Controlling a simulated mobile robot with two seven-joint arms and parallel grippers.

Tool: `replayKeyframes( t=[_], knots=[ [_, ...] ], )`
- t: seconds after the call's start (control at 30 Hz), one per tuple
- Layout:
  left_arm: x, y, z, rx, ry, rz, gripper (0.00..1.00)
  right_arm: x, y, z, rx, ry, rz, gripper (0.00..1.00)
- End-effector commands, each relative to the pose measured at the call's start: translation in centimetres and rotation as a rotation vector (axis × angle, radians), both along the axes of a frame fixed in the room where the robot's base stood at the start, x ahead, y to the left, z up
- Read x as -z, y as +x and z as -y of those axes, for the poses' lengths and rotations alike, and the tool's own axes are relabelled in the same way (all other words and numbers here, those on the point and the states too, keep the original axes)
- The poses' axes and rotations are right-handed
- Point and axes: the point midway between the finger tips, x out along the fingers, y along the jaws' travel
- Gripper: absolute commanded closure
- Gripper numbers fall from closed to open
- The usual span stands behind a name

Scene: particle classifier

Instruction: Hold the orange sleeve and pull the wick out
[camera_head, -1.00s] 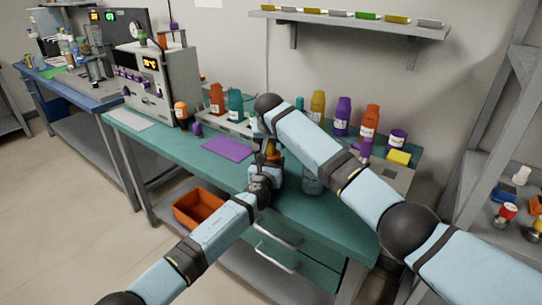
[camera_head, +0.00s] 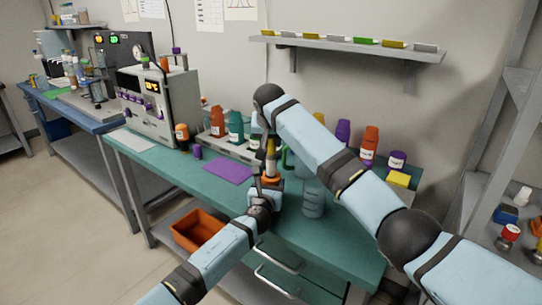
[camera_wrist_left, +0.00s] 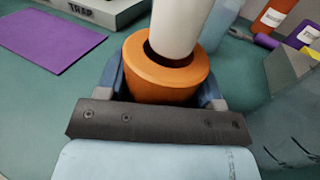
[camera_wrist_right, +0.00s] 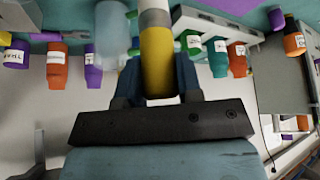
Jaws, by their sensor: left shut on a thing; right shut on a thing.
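The orange sleeve (camera_wrist_left: 150,83) is held between the fingers of my left gripper (camera_wrist_left: 165,88); it also shows low over the bench in the head view (camera_head: 270,180). The wick's white shaft (camera_wrist_left: 181,22) stands at the sleeve's mouth, its lower end inside the rim with a dark gap around part of it. In the right wrist view the wick has a yellow part (camera_wrist_right: 157,65), a grey band and a white part. My right gripper (camera_wrist_right: 157,88) is shut on the yellow part, above the left gripper. How deep the wick sits is hidden.
The green bench (camera_head: 225,190) carries a purple mat (camera_head: 228,172), a clear beaker (camera_head: 313,198) right of the grippers, and several coloured bottles along the back. An orange bin (camera_head: 197,232) is below the front edge. A wall shelf (camera_head: 345,40) hangs above.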

Motion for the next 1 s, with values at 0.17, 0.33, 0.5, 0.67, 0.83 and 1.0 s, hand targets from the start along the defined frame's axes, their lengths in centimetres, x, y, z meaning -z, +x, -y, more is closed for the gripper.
replayKeyframes(
  t=[0.17, 0.33, 0.5, 0.67, 0.83, 1.0],
  knots=[
    [0.1, 0.0, 0.0, 0.000, 0.000, -0.001, 0.87, -1.8, 0.0, 0.0, 0.000, 0.000, 0.000, 1.00],
    [0.1, 0.0, 0.0, 0.000, 0.000, 0.000, 0.87, -2.0, 0.0, 0.0, 0.000, 0.000, -0.002, 1.00],
    [0.0, 0.0, 0.0, 0.000, 0.000, 0.000, 0.28, -2.0, 0.0, 0.0, 0.000, 0.000, -0.001, 1.00],
    [0.0, 0.0, 0.0, 0.000, 0.000, 0.000, 0.10, -2.0, 0.0, 0.0, 0.000, 0.000, -0.001, 1.00],
    [0.0, 0.0, 0.0, 0.000, 0.000, 0.000, 0.10, -2.0, 0.0, 0.0, 0.000, 0.000, -0.001, 1.00],
    [0.1, -0.9, -0.3, 0.000, -0.001, 0.001, 0.10, -2.0, 0.0, 0.0, 0.000, 0.000, -0.001, 1.00]
  ],
)
